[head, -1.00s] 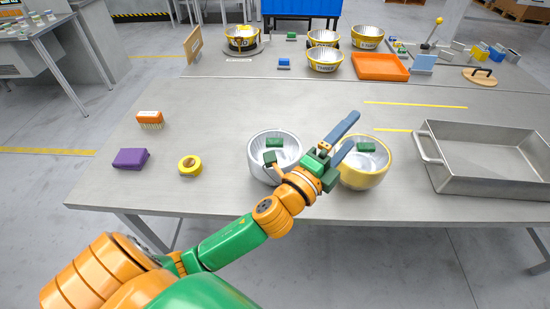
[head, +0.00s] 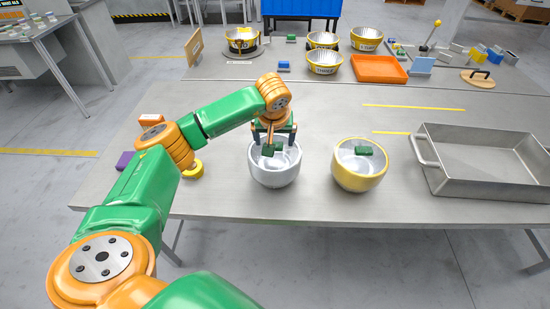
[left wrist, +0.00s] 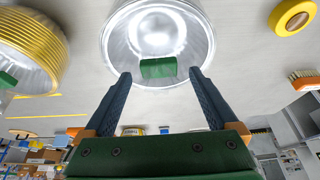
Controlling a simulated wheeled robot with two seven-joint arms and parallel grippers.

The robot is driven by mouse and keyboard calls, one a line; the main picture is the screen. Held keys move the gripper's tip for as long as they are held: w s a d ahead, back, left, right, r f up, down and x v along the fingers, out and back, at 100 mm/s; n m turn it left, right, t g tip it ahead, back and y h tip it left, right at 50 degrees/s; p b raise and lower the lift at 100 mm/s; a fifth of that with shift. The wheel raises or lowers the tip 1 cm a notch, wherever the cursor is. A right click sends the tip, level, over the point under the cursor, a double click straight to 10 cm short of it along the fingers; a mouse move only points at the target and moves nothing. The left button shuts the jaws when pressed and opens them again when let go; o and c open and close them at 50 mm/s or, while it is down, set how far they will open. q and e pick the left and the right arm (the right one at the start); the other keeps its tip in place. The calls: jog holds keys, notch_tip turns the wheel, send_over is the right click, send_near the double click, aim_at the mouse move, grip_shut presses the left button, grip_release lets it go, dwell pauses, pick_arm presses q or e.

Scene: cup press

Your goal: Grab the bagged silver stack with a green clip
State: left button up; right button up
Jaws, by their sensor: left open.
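The bagged silver stack (head: 275,177) stands on the grey table, with a green clip (head: 268,150) at its top. In the left wrist view the silver stack (left wrist: 150,25) fills the top middle, and its green clip (left wrist: 158,67) shows between and just beyond the fingertips. My left gripper (head: 271,145) is above the silver stack and points down at the clip. Its two fingers (left wrist: 160,76) are apart with nothing gripped. A similar gold stack (head: 360,180) with its own green clip (head: 363,150) stands to the right. My right gripper is out of view.
A metal tray (head: 440,185) lies right of the gold stack. Yellow tape (head: 193,170), an orange brush (head: 152,119) and a purple block (head: 124,160) sit at the left, partly behind my arm. More bowls (head: 325,63) and an orange tray (head: 378,69) stand on the rear table.

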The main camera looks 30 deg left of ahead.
pick_arm(q)
jog(key=shift+w+a+f, duration=0.2)
jog(key=shift+f, duration=0.45)
jog(key=shift+d, duration=0.1)
grip_shut()
jog(key=shift+r, duration=0.1)
